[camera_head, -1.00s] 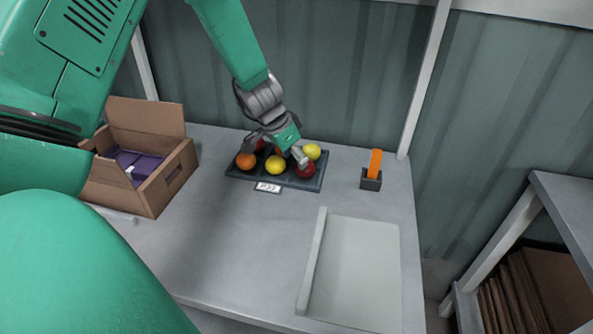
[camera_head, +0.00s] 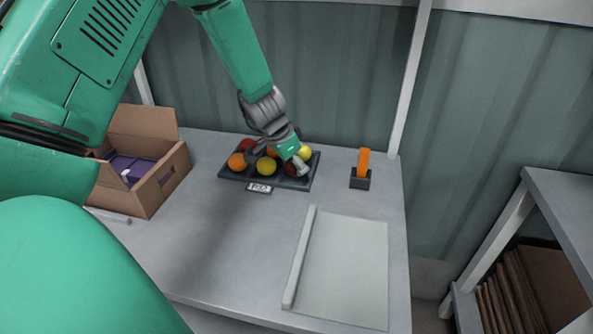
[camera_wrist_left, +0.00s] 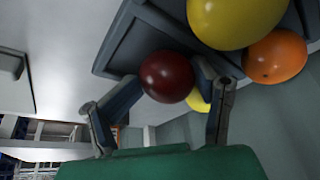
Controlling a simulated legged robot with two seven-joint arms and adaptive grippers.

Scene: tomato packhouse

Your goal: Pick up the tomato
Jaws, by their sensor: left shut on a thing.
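A dark red tomato (camera_head: 290,170) is at the front right of the dark tray (camera_head: 231,177), partly hidden by a finger of my left gripper (camera_head: 279,162). In the left wrist view, my left gripper (camera_wrist_left: 168,82) has its two fingers on either side of the dark red tomato (camera_wrist_left: 167,77) and is shut on it. I cannot tell whether the tomato is clear of the tray. My right gripper is not in view.
The tray also holds an orange tomato (camera_head: 236,161), yellow tomatoes (camera_head: 266,167) (camera_head: 304,152) and a red one (camera_head: 246,145). A cardboard box (camera_head: 155,190) stands left, an orange-handled object in a holder (camera_head: 360,180) right. A pale shallow tray (camera_head: 345,265) lies in front.

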